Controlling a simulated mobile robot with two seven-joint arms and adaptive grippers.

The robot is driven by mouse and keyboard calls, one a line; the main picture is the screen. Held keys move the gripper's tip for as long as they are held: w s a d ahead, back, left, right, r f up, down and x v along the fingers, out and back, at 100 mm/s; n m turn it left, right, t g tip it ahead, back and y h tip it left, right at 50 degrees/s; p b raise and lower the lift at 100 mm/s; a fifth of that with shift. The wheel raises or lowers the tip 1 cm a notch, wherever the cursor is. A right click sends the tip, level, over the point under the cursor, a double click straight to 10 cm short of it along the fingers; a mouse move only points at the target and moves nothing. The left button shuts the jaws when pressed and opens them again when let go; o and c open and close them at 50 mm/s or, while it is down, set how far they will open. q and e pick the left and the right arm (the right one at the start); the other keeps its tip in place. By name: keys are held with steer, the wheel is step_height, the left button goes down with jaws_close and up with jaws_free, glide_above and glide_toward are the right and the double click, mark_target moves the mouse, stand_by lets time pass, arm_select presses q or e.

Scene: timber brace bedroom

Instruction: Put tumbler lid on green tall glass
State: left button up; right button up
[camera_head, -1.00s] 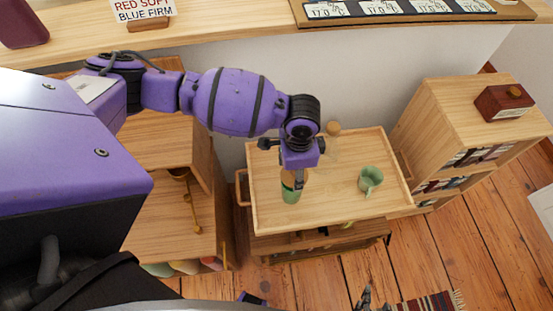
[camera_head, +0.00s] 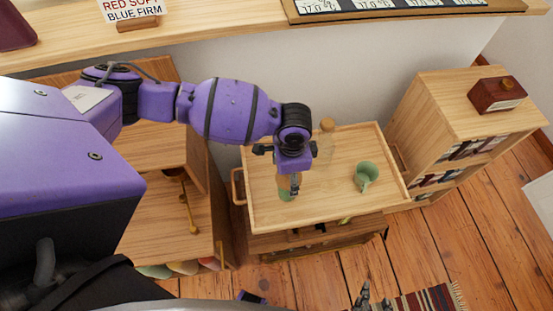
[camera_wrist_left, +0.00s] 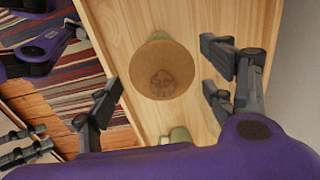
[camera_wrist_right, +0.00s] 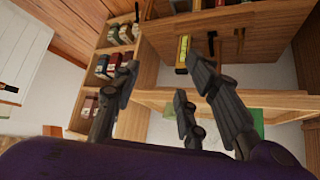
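The tumbler lid (camera_wrist_left: 162,70) is a round tan disc with a dark emblem. In the left wrist view it lies over a green rim, that of the green tall glass (camera_wrist_left: 158,36). In the head view the green glass (camera_head: 286,194) stands on the wooden tray top, partly behind my left gripper (camera_head: 295,187). In the left wrist view my left gripper (camera_wrist_left: 160,78) has its fingers spread wide, one on each side of the lid; contact does not show. My right gripper (camera_head: 366,294) is low, away from the tray; its fingers (camera_wrist_right: 164,65) are apart and empty.
A green mug (camera_head: 366,177) stands right of the glass on the tray top (camera_head: 335,195). A clear vessel with a round cork stopper (camera_head: 327,125) stands behind my left gripper. A bookshelf (camera_head: 465,105) is at the right. The tray's front right is clear.

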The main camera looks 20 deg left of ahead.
arm_select(q)
steer(key=shift+r, duration=0.15)
step_height(320, 180, up, 13)
steer(key=p, duration=0.1)
stand_by(0.4)
stand_by(0.4)
